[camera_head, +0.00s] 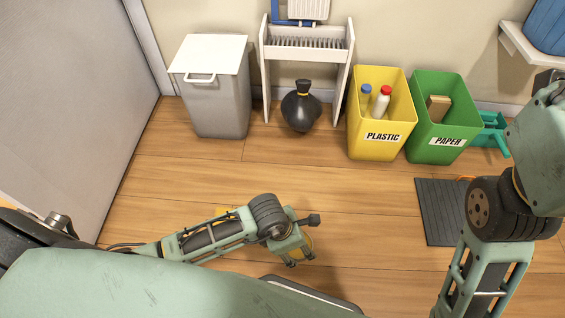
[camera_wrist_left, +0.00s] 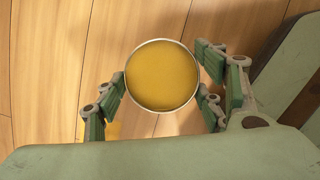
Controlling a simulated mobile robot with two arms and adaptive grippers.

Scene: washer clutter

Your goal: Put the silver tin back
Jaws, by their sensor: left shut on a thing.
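My left gripper (camera_head: 296,252) is low over the wooden floor in the head view, in front of my body. In the left wrist view my left gripper (camera_wrist_left: 163,82) has its fingers closed around a round tin (camera_wrist_left: 161,75), touching it on both sides. The tin shows a yellow-ochre round face with a thin silvery rim; its side wall is mostly hidden. In the head view the tin is mostly hidden by the gripper. My right arm comes in at the right, but its gripper is out of view.
A grey lidded bin (camera_head: 215,100), a white rack (camera_head: 307,42), a black bag (camera_head: 301,106), a yellow PLASTIC bin (camera_head: 376,143) and a green PAPER bin (camera_head: 436,150) line the wall. A dark mat (camera_head: 439,218) lies right. The floor between is mostly clear.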

